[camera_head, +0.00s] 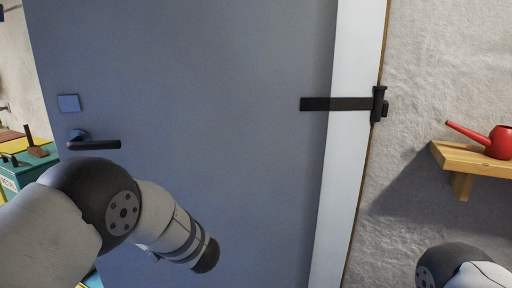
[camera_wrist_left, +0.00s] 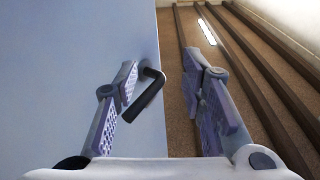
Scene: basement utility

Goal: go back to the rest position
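My left arm reaches in from the left in the head view, in front of a blue-grey door (camera_head: 220,110). Its gripper cannot be made out there. In the left wrist view my left gripper (camera_wrist_left: 159,68) is open, with its two fingers well apart. The handle also shows in the head view (camera_head: 95,144), left of and above the end of my arm. Only a piece of my right arm shows at the lower right; its gripper is out of view.
The door has a black hinge strap (camera_head: 335,104) at its right side. A wooden shelf (camera_head: 462,158) with a red watering can (camera_head: 493,140) is on the right wall. A green box (camera_head: 22,170) stands at the left. Brown beams (camera_wrist_left: 240,75) and a lit lamp (camera_wrist_left: 207,32) show in the wrist view.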

